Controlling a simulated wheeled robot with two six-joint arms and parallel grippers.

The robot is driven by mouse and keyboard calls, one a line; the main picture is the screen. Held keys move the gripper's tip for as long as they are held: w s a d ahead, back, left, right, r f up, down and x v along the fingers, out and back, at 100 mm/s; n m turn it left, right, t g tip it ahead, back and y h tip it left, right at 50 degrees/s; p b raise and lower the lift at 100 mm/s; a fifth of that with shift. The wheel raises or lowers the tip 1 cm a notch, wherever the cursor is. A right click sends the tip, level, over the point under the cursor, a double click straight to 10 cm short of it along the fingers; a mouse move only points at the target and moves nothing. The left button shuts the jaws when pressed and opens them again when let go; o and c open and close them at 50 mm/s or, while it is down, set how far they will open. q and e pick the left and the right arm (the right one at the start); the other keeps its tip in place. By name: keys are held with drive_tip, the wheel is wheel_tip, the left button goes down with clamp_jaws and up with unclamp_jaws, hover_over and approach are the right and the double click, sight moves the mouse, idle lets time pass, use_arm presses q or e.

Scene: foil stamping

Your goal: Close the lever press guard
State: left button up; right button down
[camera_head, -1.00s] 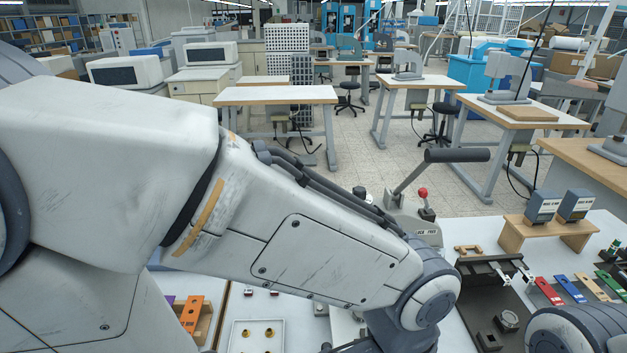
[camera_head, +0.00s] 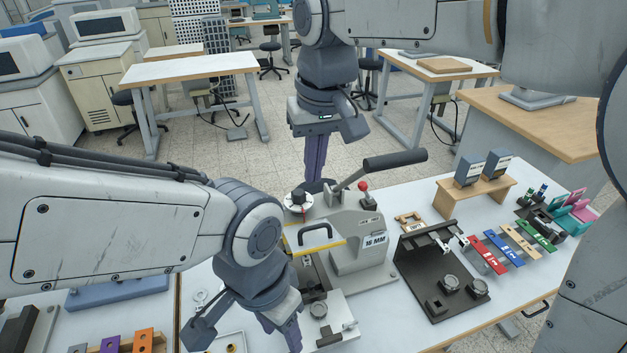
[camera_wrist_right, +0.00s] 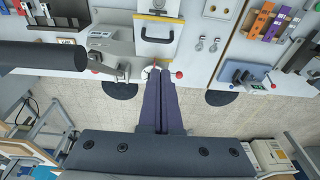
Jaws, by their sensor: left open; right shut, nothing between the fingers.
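The lever press (camera_head: 358,245), a grey body labelled "16 MM", stands on the bench with a black-gripped lever (camera_head: 395,160) raised. Its guard (camera_head: 317,237), a pale panel with a black handle and yellow edge, is on the press's left side; its exact tilt is unclear. The guard also shows in the right wrist view (camera_wrist_right: 157,38). My right gripper (camera_head: 317,180) is shut and empty, fingers pointing down behind the press, near its dial; contact is unclear. In its wrist view the fingertips (camera_wrist_right: 157,70) end just short of the guard. My left gripper (camera_head: 287,335) is open, low in front of the guard.
A black fixture (camera_head: 440,275) stands right of the press, with coloured strips (camera_head: 510,250) beyond it. A wooden stand (camera_head: 475,195) holds two grey boxes. Coloured blocks (camera_head: 143,340) lie front left. A red knob (camera_head: 363,186) rises by the lever.

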drive_tip(key=w+r, duration=0.2)
drive_tip(key=p, duration=0.3)
hover_over(311, 234)
drive_tip(key=f, duration=1.2)
drive_tip(key=shift+s+d, duration=0.25)
drive_tip(key=shift+s, duration=0.1)
drive_tip(key=shift+s+f, duration=0.25)
drive_tip(key=shift+f, duration=0.25)
